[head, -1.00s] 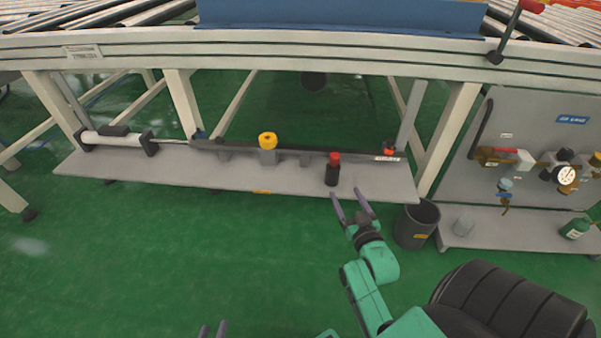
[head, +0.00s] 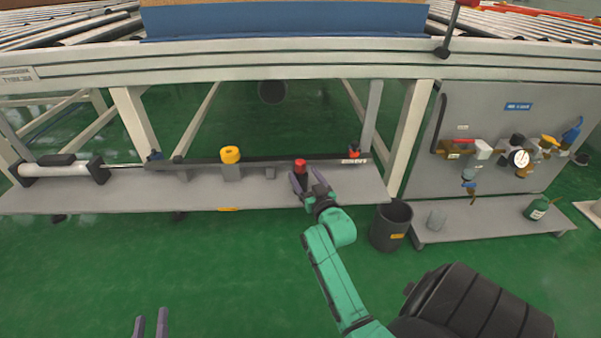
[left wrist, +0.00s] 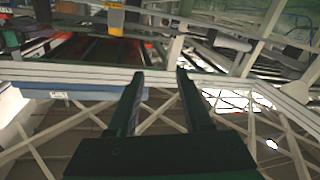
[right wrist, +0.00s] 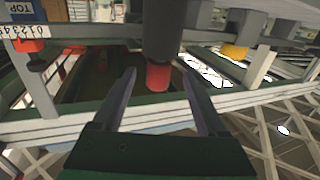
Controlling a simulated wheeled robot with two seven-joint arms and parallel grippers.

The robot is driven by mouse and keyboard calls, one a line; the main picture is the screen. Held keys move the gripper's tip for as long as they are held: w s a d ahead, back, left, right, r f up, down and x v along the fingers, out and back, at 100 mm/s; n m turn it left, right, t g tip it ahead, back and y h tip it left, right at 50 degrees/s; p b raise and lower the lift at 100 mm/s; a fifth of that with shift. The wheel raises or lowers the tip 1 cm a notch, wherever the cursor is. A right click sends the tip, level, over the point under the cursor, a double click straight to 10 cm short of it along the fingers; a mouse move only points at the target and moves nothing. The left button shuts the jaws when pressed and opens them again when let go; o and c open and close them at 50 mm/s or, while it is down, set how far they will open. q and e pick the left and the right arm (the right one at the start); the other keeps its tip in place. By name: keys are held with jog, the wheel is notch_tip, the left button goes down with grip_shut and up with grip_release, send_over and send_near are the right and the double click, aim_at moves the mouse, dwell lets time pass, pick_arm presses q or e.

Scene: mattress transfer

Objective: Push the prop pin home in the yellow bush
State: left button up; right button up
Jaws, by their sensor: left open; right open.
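A dark upright cylinder with a red top (head: 300,164), which looks like the prop pin, stands on the grey shelf apart from the yellow bush (head: 230,155). The bush sits on a grey block left of it. My right gripper (head: 307,177) is open at the cylinder, hiding its lower part. In the right wrist view its red end (right wrist: 158,78) shows between or just beyond the open fingertips; I cannot tell which. The bush also shows there (right wrist: 235,51). My left gripper (head: 151,318) is open and empty, low in front of the shelf.
A long dark bar (head: 275,160) runs along the back of the grey shelf (head: 110,198), with a silver cylinder (head: 60,170) at its left. A blue-fronted conveyor frame (head: 280,20) is above. A grey bin (head: 391,228) and a valve panel (head: 500,130) stand to the right.

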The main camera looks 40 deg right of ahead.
aim_at(303, 172)
jog(key=shift+b+x, duration=0.65)
jog(key=shift+x, duration=0.3)
jog(key=shift+b+x, duration=0.55)
jog(key=shift+x, duration=0.6)
pick_arm(q)
jog(key=w+a+r+m+t+h, duration=0.1)
jog(key=r+t, duration=0.3)
jog(key=r, duration=0.9)
jog(key=w+a+r+m+t+h, duration=0.1)
jog(key=r+t, duration=0.3)
jog(key=r, duration=0.9)
jog(key=shift+w+a+h, duration=0.4)
jog(key=shift+w, duration=0.2)
pick_arm(e)
jog(key=shift+d, duration=0.1)
grip_shut()
